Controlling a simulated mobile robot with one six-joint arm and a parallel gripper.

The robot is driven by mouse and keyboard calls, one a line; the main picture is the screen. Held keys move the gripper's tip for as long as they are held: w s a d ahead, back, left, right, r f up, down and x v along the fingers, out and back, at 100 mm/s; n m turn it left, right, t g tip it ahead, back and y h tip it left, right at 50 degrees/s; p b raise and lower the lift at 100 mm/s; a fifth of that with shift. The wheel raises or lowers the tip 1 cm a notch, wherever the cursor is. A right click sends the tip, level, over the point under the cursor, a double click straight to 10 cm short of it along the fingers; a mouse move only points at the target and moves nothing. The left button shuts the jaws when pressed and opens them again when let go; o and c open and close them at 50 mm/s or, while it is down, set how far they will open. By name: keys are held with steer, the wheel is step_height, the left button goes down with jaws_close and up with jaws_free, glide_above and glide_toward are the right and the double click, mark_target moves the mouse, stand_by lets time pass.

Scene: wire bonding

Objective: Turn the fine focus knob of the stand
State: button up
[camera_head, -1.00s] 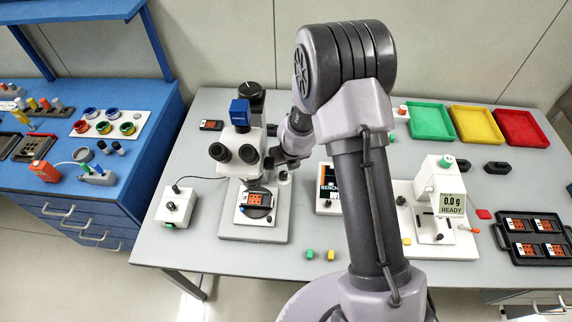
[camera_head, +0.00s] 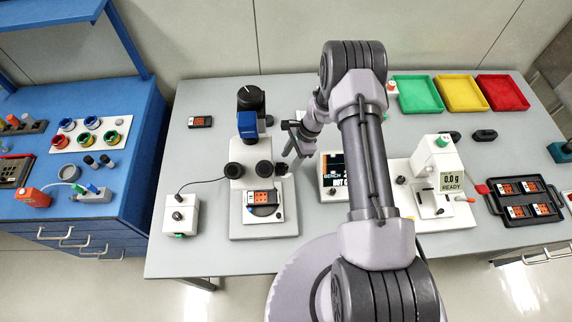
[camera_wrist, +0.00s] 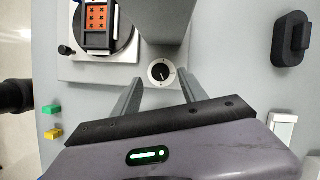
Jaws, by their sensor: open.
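The microscope stand (camera_head: 285,223) is near the table's middle left in the head view, with twin eyepieces and a blue-topped head. In the head view my gripper (camera_head: 290,144) is at the right side of the microscope head. The knob is hard to make out there.
A small control box (camera_head: 181,214) is cabled left of the stand. A display panel (camera_head: 331,180) is just right of it, partly behind my arm. A scale (camera_head: 430,205) stands farther right.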

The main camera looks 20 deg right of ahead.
steer(key=shift+x, duration=1.9)
jaws_close()
steer(key=shift+m+b, duration=0.3)
steer(key=m+t+b, duration=0.2)
steer(key=m+b, duration=0.2)
steer(key=shift+f, duration=0.2)
steer(key=m+h+b, duration=0.1)
steer(key=m+b, duration=0.2)
steer(key=shift+s+r+t+b, duration=0.1)
steer(key=shift+r+t+b, duration=0.05)
steer(key=shift+t+b, duration=0.25)
steer(key=shift+r, duration=0.1)
